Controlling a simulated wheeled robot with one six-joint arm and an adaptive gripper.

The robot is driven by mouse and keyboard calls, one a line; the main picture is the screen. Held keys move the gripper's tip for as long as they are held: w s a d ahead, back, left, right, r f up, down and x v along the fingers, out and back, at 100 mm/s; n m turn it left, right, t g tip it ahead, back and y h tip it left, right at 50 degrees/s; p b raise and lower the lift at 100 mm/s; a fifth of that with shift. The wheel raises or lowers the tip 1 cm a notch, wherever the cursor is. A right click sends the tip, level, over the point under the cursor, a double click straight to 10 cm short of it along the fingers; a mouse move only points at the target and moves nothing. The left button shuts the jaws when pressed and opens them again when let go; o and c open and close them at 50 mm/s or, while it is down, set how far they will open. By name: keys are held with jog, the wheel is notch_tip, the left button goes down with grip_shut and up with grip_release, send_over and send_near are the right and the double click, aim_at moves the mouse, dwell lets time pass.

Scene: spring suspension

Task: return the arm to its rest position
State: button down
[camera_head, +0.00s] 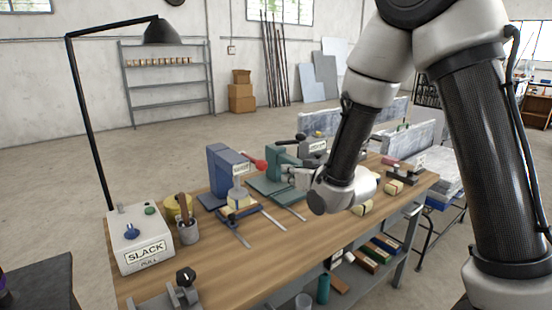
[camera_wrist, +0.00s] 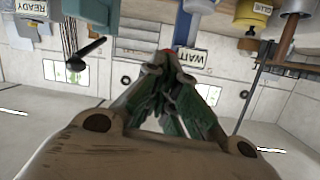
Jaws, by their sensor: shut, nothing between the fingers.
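My arm comes down from the top right in the head view, and its wrist hangs over the middle of the workbench (camera_head: 205,270). In the wrist view my gripper (camera_wrist: 167,60) is shut and empty, its green and grey finger links drawn together to a point. In the head view the gripper is small and hard to make out against the green bench fixture (camera_head: 272,185). I cannot tell whether it touches the fixture. In the wrist view, which looks upside down, an upside-down WAIT label (camera_wrist: 194,57) lies just beyond the fingertips.
A blue upright fixture (camera_head: 222,172) stands left of the green one. A SLACK box (camera_head: 140,245), a grey cup (camera_head: 187,232) and a black lamp (camera_head: 80,95) are at the left. Small yellowish blocks (camera_head: 393,187) lie right of my wrist.

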jog(key=s+d+f+g+h, duration=0.5)
jog(key=s+d+f+g, duration=0.25)
jog(key=s+f, duration=0.25)
jog(key=s+d+r+m+h, duration=0.2)
jog(key=s+d+r+m, duration=0.2)
jog(key=s+d+r, duration=1.6)
jog(key=shift+s+d+m+g+h, duration=0.45)
jog(key=shift+s+d, duration=0.1)
jog(key=shift+s, duration=0.2)
